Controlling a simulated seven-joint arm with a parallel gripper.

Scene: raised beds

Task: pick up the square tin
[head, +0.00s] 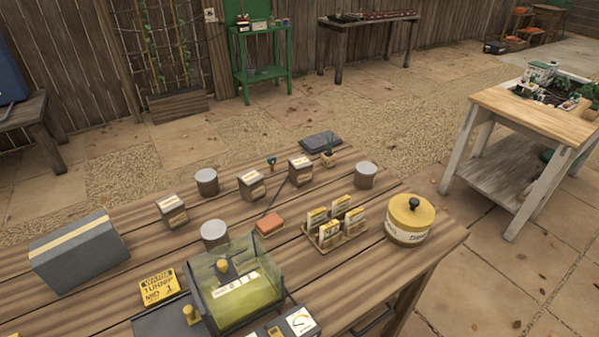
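Three small square tins stand upright on the wooden table, dark grey with pale labels. One square tin (172,211) is at the left, one square tin (251,187) is in the middle and one square tin (300,172) is farther right. The frame does not tell which one the task names. All three stand apart from each other. My gripper is not in view.
Round grey tins (207,183) stand among the square ones, one (214,235) nearer and one (365,176) at right. Also on the table are a long grey box (80,258), a green clear-lidded box (240,285), a packet rack (335,240), an orange block (268,224) and a yellow canister (409,220).

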